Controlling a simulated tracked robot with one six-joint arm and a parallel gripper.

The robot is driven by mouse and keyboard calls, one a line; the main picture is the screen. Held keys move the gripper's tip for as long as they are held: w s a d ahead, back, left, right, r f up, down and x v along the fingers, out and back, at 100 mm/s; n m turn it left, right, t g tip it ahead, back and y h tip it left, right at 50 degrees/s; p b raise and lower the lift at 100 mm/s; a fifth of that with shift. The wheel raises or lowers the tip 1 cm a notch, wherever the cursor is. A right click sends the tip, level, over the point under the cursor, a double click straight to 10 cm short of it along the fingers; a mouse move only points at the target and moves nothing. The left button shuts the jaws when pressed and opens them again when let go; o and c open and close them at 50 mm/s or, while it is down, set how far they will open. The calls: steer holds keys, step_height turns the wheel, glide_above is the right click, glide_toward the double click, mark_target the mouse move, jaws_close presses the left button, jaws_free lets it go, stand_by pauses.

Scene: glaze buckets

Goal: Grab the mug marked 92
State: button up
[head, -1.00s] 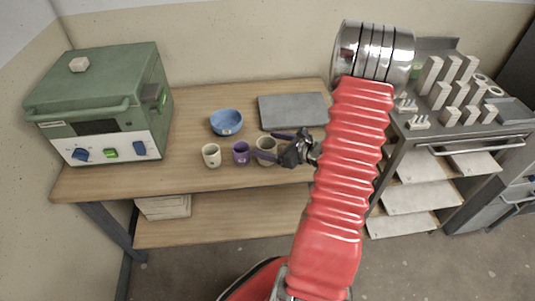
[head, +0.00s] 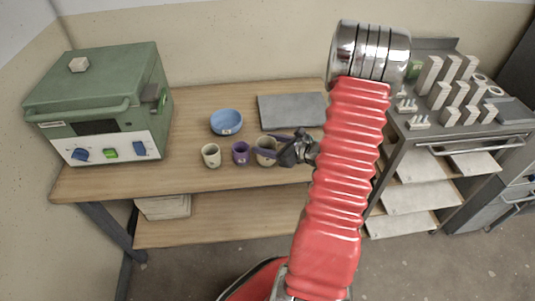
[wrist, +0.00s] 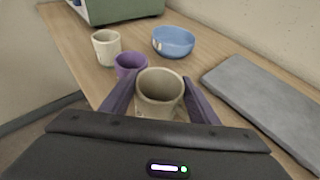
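Three mugs stand upright in a row on the wooden bench: a cream mug (head: 211,156), a purple mug (head: 240,153) and a tan mug (head: 264,158). I cannot read the number 92 on any of them. My gripper (head: 268,145) is at the tan mug, reaching in from the right. In the wrist view, my gripper's (wrist: 160,82) purple fingers are open, one on each side of the tan mug (wrist: 159,107). Whether either finger touches it is unclear. The purple mug (wrist: 130,65) is just beyond the left finger, and the cream mug (wrist: 106,47) is farther off.
A blue bowl (head: 226,122) stands behind the mugs, and a grey slab (head: 292,110) lies to its right. A green kiln-like box (head: 100,100) fills the bench's left end. A metal cart (head: 450,140) with blocks stands at right. The bench's front edge is clear.

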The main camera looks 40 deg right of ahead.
steer(key=c, duration=1.1)
steer(key=shift+c, duration=0.2)
step_height(320, 180, up, 10)
stand_by(0.3)
stand_by(0.5)
